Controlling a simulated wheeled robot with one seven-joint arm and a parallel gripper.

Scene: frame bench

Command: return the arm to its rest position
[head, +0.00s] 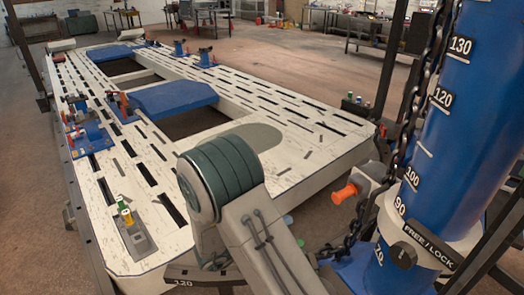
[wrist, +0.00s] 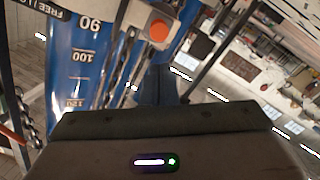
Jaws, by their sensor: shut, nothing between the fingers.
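My arm rises into the head view from the bottom, with a grey link and a green-grey ribbed joint (head: 222,172) in front of the bench. My gripper does not show in the head view. In the wrist view the dark body of my gripper (wrist: 160,128) fills the lower part, with a small lit status strip and a green light on it. It is shut and nothing is seen held in it. Its fingertips cannot be clearly made out against the blue behind.
A blue column (head: 448,130) with number marks, a chain and an orange knob (head: 345,193) stands close at right; it also shows upside down in the wrist view (wrist: 85,70). The slotted white frame bench (head: 290,125) carries blue plates (head: 172,98) and clamps. Open floor lies beyond it.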

